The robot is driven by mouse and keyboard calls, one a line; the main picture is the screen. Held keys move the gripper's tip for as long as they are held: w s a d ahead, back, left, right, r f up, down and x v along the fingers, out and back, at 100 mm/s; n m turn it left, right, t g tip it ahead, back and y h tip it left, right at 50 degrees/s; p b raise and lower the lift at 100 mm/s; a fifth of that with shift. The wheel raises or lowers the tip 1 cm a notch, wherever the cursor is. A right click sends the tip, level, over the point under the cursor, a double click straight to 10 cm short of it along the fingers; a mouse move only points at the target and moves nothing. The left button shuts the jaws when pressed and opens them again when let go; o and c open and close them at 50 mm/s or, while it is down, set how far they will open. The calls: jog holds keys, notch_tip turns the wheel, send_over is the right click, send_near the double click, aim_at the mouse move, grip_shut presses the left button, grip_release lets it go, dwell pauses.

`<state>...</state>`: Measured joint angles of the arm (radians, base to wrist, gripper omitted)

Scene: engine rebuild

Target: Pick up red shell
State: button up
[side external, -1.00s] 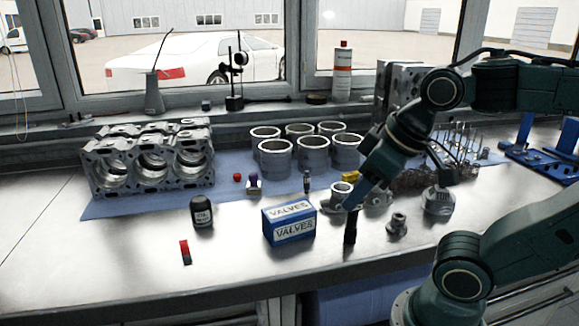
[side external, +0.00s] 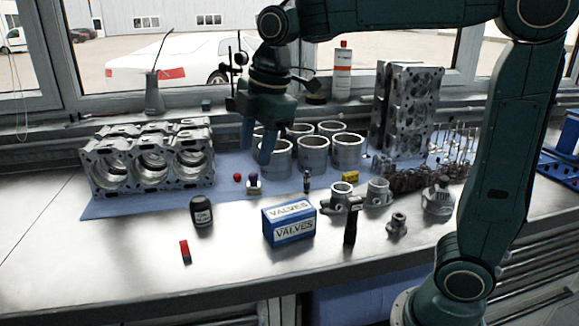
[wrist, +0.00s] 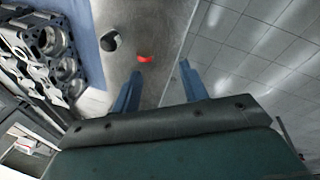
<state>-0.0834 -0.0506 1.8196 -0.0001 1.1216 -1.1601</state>
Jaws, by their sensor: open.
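The red shell (side external: 185,251) is a small red piece with a darker lower end, lying on the bare metal bench left of the front. In the wrist view the red shell (wrist: 145,59) shows as a small red spot just beyond the finger tips. My gripper (side external: 257,150) is open and empty. It hangs fingers down above the bench, in front of the metal cylinders, well behind and to the right of the shell. Its two blue fingers also show in the wrist view (wrist: 160,69), apart with nothing between them.
An engine block (side external: 150,162), several metal cylinders (side external: 314,155) and a red ball (side external: 237,177) stand further back. The bench around the shell is clear.

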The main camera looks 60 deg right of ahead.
jog(key=w+a+f+n+g, duration=0.1)
jog(key=w+a+f+n, duration=0.2)
jog(key=w+f+n, duration=0.2)
jog(key=w+a+f+n+g, duration=0.1)
jog(key=w+a+f+n, duration=0.2)
jog(key=w+f+n, duration=0.3)
jog(key=w+n, duration=0.4)
jog(key=w, duration=0.3)
jog(key=shift+w+a+f+g, duration=0.15)
jog(key=shift+w+a+g, duration=0.15)
jog(key=shift+g, duration=0.1)
send_over(183, 243)
jog(key=shift+w+d+f, duration=0.1)
jog(key=shift+f, duration=2.05)
jog(key=shift+w+d+f, duration=0.1)
jog(key=shift+f, duration=2.05)
jog(key=shift+f, duration=0.1)
jog(key=shift+s+a+f, duration=0.1)
jog(key=shift+f, duration=1.15)
jog(key=shift+s+a+f, duration=0.1)
jog(key=shift+f, duration=1.15)
jog(key=shift+c, duration=0.2)
